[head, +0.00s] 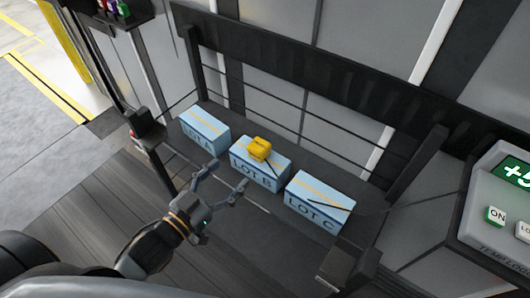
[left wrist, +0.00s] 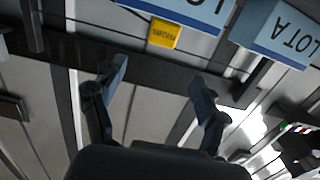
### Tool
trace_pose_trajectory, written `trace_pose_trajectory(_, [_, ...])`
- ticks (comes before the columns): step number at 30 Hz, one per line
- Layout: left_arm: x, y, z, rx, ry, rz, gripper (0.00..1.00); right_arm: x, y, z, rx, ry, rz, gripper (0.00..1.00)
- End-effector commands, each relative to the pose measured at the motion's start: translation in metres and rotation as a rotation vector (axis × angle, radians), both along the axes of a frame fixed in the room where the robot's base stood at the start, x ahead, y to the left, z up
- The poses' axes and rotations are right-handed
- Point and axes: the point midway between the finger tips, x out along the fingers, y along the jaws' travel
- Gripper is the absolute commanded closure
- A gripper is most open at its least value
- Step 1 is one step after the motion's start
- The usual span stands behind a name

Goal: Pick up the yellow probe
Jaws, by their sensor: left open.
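The yellow probe (head: 260,149) is a small block resting on top of the blue LOT B box (head: 257,176). My left gripper (head: 228,177) is open and empty, in front of the LOT B box in the head view. In the left wrist view its two fingers (left wrist: 160,72) are spread wide, and the probe appears beyond their tips, apart from them. My right gripper is in neither view.
The blue LOT A box (head: 205,143) stands left of LOT B and the LOT C box (head: 318,211) right of it. All sit on a dark rack with raised posts and rails (head: 290,75). A panel with an ON button (head: 496,216) is at the right. Floor is open at left.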

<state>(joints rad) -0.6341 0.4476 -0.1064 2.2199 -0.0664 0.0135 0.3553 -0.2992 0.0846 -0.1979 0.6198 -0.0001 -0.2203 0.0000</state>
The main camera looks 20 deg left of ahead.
Motion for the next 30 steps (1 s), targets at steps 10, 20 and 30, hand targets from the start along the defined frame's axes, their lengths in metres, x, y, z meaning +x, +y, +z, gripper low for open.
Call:
trace_pose_trajectory(10, [0.060, -0.021, -0.002, 0.001, -0.001, 0.001, 0.26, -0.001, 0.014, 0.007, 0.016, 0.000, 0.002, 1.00])
trace_pose_trajectory(20, [0.087, -0.032, -0.006, 0.000, 0.001, 0.002, 0.26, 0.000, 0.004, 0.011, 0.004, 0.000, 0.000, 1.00])
trace_pose_trajectory(30, [0.119, -0.046, -0.011, 0.002, 0.002, 0.001, 0.26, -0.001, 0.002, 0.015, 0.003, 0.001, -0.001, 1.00])
